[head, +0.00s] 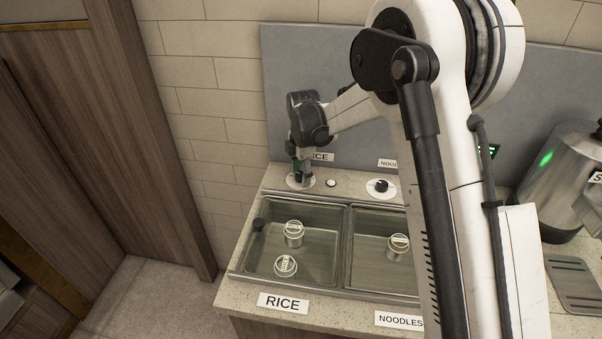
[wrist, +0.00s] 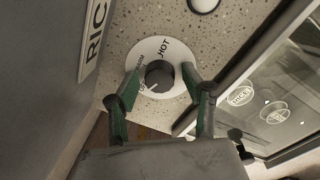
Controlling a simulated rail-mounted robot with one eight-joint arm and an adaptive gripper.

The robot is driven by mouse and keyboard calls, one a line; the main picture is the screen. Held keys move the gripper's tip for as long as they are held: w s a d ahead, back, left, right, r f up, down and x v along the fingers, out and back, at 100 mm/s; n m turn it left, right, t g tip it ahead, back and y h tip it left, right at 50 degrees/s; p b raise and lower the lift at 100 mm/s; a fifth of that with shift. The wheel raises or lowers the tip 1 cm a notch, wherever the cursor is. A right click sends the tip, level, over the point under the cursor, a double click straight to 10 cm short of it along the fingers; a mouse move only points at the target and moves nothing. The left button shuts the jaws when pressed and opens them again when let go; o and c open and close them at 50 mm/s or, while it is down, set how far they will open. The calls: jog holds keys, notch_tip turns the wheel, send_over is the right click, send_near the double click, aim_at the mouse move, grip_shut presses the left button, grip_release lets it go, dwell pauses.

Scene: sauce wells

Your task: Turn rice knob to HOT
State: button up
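The rice knob (wrist: 159,76) is a black round knob on a white dial plate (wrist: 176,50). HOT is printed on the plate's upper right in the wrist view, with smaller lettering along its left side. A pale mark on the knob seems to point to the lower left, away from HOT. My gripper (wrist: 160,77) is open, with one green finger on each side of the knob and what looks like a small gap at each. In the head view my gripper (head: 301,172) points down over the rice dial at the back left of the counter and hides most of the knob.
A noodles knob (head: 380,186) sits to the right, with a small round white-topped piece (head: 331,183) between. A grey back panel (head: 300,60) stands close behind.

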jog(key=c, duration=0.9)
